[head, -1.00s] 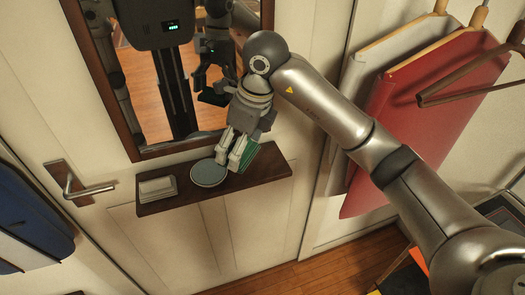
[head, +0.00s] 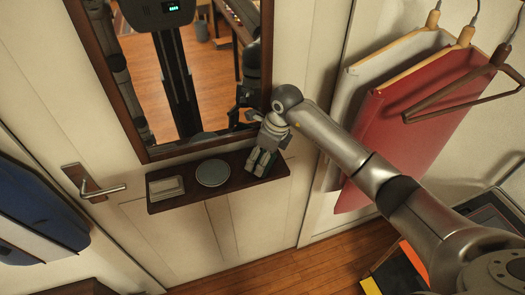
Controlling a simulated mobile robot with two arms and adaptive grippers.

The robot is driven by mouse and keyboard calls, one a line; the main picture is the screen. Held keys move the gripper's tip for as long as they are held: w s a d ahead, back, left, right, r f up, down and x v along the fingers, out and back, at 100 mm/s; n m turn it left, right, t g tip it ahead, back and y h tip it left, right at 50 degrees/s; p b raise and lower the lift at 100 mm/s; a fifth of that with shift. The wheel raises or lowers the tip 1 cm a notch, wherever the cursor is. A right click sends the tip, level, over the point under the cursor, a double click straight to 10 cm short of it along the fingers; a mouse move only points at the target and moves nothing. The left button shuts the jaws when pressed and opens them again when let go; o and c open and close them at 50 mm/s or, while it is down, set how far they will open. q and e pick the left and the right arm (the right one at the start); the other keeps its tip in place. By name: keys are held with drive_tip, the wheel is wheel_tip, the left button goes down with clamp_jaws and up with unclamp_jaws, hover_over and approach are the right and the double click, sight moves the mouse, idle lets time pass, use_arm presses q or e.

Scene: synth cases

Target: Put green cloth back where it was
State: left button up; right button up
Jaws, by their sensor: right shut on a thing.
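The green cloth (head: 273,160) is at the right end of the narrow dark wooden shelf (head: 205,199) under the mirror, and little of it shows. My right gripper (head: 261,165) points down over that end and is shut on the cloth, its fingers hiding most of it. I cannot tell whether the cloth rests on the shelf or is just above it. My left gripper is not in view.
On the shelf, a round grey-green dish (head: 213,173) stands left of my right gripper, and a pale folded stack (head: 166,187) lies farther left. The mirror (head: 190,70) rises behind. A door handle (head: 95,188) sticks out at left; a red garment (head: 405,125) hangs at right.

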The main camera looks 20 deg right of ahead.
drive_tip(key=shift+f, duration=0.1)
drive_tip(key=o, duration=0.8)
drive_tip(key=shift+r, duration=0.4)
drive_tip(key=p+v, duration=0.2)
drive_tip(key=v, duration=0.4)
drive_tip(key=shift+s+d, duration=0.1)
drive_tip(key=shift+r, duration=0.4)
